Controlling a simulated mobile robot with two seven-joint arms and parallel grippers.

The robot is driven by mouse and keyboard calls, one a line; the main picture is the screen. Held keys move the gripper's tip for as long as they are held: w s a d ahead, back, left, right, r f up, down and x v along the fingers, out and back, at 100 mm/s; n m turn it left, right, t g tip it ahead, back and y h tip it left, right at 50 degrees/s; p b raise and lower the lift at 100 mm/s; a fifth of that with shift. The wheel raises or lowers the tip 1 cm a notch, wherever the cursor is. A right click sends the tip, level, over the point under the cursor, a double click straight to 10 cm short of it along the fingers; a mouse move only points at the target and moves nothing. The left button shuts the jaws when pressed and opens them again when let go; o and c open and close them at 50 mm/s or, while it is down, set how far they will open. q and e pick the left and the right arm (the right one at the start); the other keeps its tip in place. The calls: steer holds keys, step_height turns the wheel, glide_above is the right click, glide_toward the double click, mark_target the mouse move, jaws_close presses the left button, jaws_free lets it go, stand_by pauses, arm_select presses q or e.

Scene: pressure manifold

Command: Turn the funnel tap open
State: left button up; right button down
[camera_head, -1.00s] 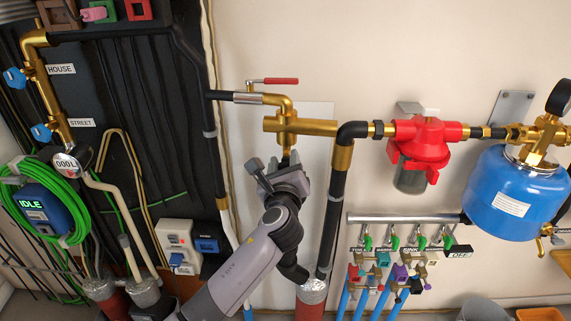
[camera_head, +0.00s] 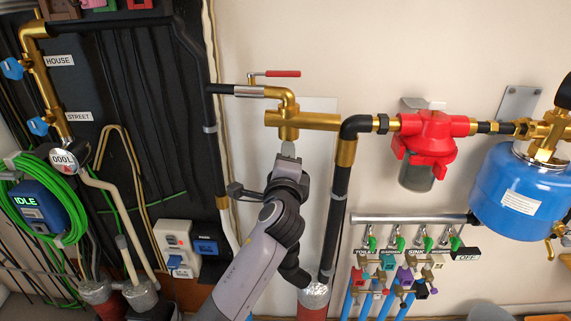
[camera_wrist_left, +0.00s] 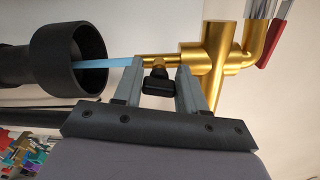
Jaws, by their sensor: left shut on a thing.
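The funnel tap (camera_wrist_left: 158,84) has a small black handle on a brass spout under the brass pipe body (camera_wrist_left: 205,58). My left gripper (camera_wrist_left: 158,78) has one finger on each side of the handle and is shut on it. A light blue strip (camera_wrist_left: 108,63), looking like water, runs from the spout into the black funnel (camera_wrist_left: 82,60). In the head view my left gripper (camera_head: 288,152) is just under the brass fitting (camera_head: 288,118) and hides the tap and funnel. My right gripper is not in view.
A red lever (camera_head: 282,73) sits above the brass fitting. A black vertical pipe (camera_head: 337,205) runs close to the right of my arm. A red filter head (camera_head: 430,135) and a blue tank (camera_head: 518,193) are further right. The wall between has some free room.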

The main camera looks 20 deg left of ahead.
arm_select(q)
steer(key=shift+f+n+b, duration=0.15)
steer(key=shift+n+b, duration=0.35)
steer(key=shift+n, duration=0.7)
steer(key=o, duration=1)
steer(key=shift+s, duration=0.1)
